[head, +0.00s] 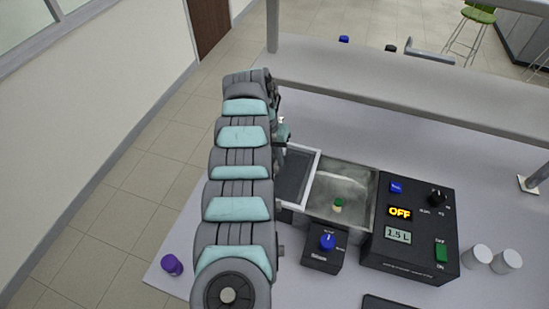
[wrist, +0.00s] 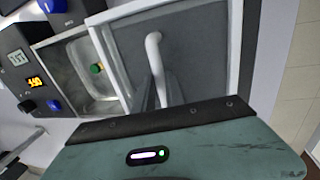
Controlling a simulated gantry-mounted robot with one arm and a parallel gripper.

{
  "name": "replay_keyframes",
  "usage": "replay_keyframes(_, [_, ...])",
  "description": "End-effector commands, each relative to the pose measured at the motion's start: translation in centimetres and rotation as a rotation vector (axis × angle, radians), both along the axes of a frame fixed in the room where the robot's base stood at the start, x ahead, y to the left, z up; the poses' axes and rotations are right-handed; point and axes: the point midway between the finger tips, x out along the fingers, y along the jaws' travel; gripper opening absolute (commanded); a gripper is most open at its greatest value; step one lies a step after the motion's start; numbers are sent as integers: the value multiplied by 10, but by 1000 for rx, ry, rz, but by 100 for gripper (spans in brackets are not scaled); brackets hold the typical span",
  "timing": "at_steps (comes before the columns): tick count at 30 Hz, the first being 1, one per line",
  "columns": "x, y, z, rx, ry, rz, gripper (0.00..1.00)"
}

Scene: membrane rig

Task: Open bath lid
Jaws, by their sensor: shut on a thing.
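The bath (head: 345,188) is a grey metal basin left of the black control box, and much of its inside shows in the head view. Its lid (head: 293,178), a dark panel in a pale frame, lies to the left and is partly hidden by my arm. In the wrist view the lid (wrist: 190,45) fills the middle, with a white bar handle (wrist: 154,55) on it. My gripper (wrist: 160,98) is shut on the handle; the exact finger contact is partly hidden. A small green-topped item (wrist: 96,69) is in the bath.
The black control box (head: 410,250) reads OFF and 1.5 L. A smaller box with a blue knob (head: 327,242) stands in front of the bath. Two white cylinders (head: 492,259) are at right, a purple-capped item (head: 172,265) at left. A shelf (head: 400,95) spans behind.

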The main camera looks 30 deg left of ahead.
Motion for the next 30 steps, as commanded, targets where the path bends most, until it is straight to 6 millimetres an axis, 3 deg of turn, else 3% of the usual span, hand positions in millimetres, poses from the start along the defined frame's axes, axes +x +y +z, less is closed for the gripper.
replay_keyframes(4, [0, 0, 0, 0, -1, 0, 0])
replay_keyframes(5, [0, 0, 0, 0, -1, 0, 16])
replay_keyframes(13, [0, 0, 0, 0, 0, 0, 37])
replay_keyframes(23, [0, 0, 4, 0, -1, 0, 37])
replay_keyframes(30, [-2, 6, 36, 1, -1, 4, 37])
